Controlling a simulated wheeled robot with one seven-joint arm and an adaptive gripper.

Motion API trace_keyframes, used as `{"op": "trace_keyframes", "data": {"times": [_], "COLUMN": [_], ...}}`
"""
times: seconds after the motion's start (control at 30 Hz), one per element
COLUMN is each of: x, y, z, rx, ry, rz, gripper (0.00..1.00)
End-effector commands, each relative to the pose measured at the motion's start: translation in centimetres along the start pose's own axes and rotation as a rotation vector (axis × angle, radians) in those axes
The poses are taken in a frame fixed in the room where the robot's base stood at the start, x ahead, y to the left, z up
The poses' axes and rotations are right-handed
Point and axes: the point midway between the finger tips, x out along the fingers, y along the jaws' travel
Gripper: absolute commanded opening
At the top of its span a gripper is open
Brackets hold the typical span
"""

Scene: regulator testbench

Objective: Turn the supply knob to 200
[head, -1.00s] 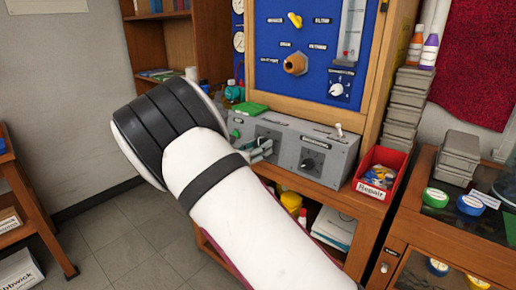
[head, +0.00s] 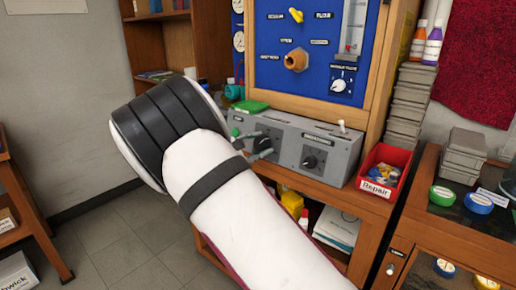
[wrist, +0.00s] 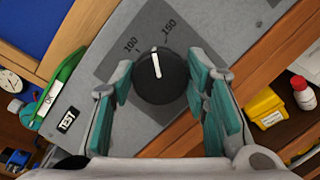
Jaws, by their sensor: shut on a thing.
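A round black knob (wrist: 160,88) with a white pointer line sits on the grey test box (wrist: 95,105). In the wrist view its pointer lies between the printed 100 and 150. No 200 mark is visible there. My gripper (wrist: 158,92) has one teal-padded finger on each side of the knob and is shut on it. In the head view my gripper (head: 257,146) is at the left part of the box front (head: 285,150), and my arm covers some of that area. The knob's name label is not readable.
A green tag (wrist: 62,82) lies at the box's edge. A red repair bin (head: 384,172) stands right of the box. A blue panel (head: 312,50) rises behind.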

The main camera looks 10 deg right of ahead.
Motion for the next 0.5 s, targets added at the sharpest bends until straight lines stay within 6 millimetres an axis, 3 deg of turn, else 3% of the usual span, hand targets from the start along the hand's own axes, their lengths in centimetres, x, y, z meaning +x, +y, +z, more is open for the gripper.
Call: {"op": "trace_keyframes", "data": {"times": [0.5], "x": [-0.03], "y": [-0.11], "z": [-0.20], "rx": [0.481], "ry": [0.002], "rz": [-0.101], "gripper": [0.14]}}
